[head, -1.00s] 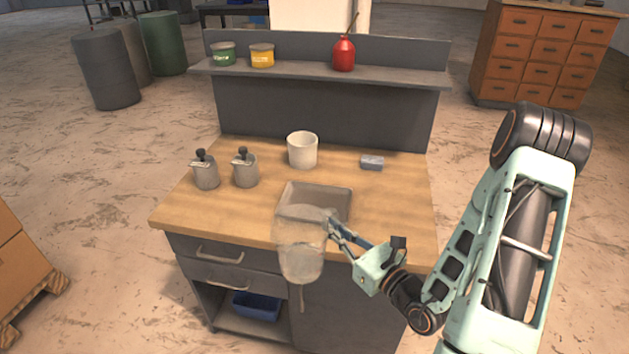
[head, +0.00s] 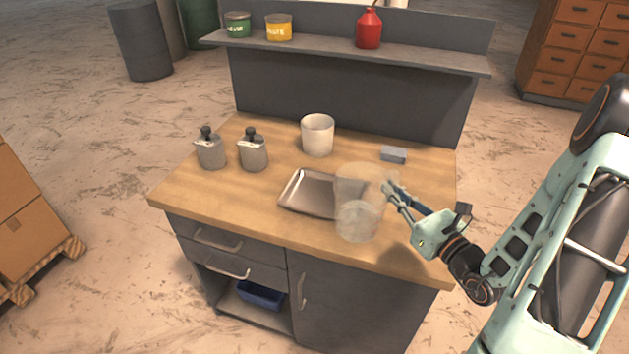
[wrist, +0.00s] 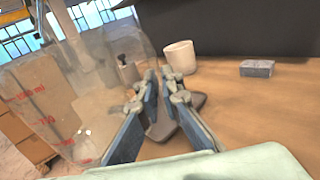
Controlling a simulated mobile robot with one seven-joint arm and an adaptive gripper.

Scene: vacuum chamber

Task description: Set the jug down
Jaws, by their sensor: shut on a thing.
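The jug (head: 358,200) is clear, with some cloudy content low in it. In the head view it is upright at the front right of the bench, overlapping the right end of the grey tray (head: 297,201). Whether its base touches the wood, I cannot tell. My gripper (head: 391,190) is shut on the jug's right side, at what looks like its handle. In the wrist view the jug (wrist: 60,100) fills the left, with red markings, and my gripper's fingers (wrist: 160,110) show in the middle; the handle between them is hard to make out.
On the wooden bench top (head: 240,195) stand a white pot (head: 317,135), two grey canisters (head: 211,150) with black tops and a grey block (head: 393,154). A shelf (head: 350,45) at the back holds two tins and a red can (head: 368,28). Wood right of the tray is free.

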